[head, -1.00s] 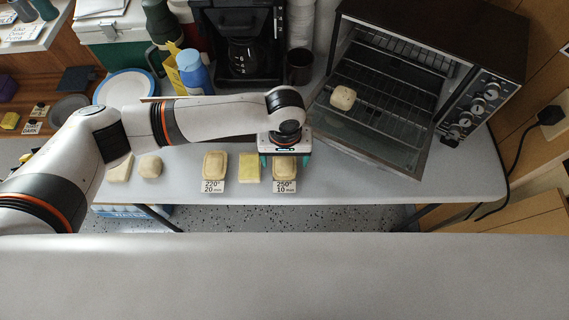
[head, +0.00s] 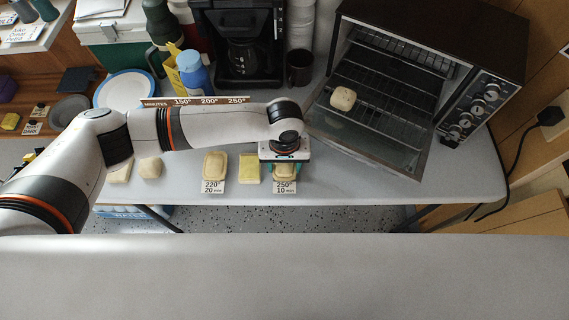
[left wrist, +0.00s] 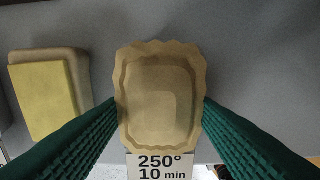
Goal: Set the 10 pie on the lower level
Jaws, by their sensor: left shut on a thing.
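The 10 pie (head: 285,171), a pale crusted pie, sits on the table behind a card reading 250° 10 min (head: 284,186). In the left wrist view the pie (left wrist: 160,95) lies between my green fingers, its wavy rim against both of them. My left gripper (head: 284,168) is over it and shut on it; its hand hides the pie's far part in the head view. The toaster oven (head: 434,35) stands open at the right with its wire racks (head: 390,90) showing. A pale bun-like piece (head: 343,98) rests inside the opening. My right gripper is out of view.
Beside the held pie are a yellow-topped block (head: 250,168) and another pie (head: 214,165) with a 220° 20 min card (head: 213,187). A coffee maker (head: 246,45) and dark mug (head: 299,68) stand behind. The oven's glass door (head: 375,145) juts toward the front.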

